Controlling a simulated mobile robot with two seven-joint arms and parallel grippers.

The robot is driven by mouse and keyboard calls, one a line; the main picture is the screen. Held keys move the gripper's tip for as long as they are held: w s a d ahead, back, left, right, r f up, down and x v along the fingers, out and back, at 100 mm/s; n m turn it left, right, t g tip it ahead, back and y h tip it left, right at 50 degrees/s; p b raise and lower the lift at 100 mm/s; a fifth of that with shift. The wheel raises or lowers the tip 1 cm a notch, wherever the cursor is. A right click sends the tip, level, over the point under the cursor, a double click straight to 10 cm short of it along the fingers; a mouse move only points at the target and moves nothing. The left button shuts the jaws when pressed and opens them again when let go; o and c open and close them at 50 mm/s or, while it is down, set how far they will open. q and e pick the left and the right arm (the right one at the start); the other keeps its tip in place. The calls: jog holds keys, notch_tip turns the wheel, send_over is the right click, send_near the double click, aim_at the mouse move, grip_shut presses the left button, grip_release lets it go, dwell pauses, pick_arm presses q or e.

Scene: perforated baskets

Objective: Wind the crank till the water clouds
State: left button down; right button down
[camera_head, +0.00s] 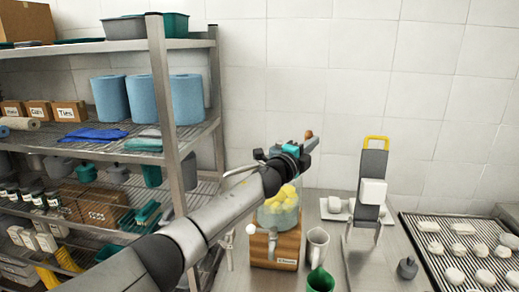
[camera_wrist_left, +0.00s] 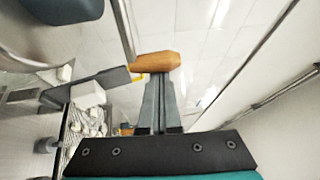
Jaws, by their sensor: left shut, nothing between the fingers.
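My left gripper (camera_head: 309,148) reaches over the glass jar from the left, fingers shut and pointing up. A wooden crank knob (camera_head: 309,134) shows at its fingertips. In the left wrist view the knob (camera_wrist_left: 156,65) lies across the tips of the shut fingers (camera_wrist_left: 158,85), with a metal rod (camera_wrist_left: 123,30) running up from it. I cannot tell whether the fingers touch the knob. The glass jar (camera_head: 278,218) holds yellow pieces and stands on a labelled wooden base (camera_head: 284,251). My arm hides part of the jar and crank. My right gripper is not in view.
A white mug (camera_head: 316,246) and a green cup (camera_head: 320,280) stand right of the base. A grey stand (camera_head: 371,175) with a yellow handle is behind. A slatted tray (camera_head: 457,225) with white pieces lies right. A loaded metal shelf (camera_head: 168,95) stands left.

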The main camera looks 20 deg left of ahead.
pick_arm(q)
jog(key=shift+w+a+n+t+y, duration=0.3)
jog(key=shift+n+y, duration=0.2)
jog(key=shift+y, duration=0.3)
dwell(0.8)
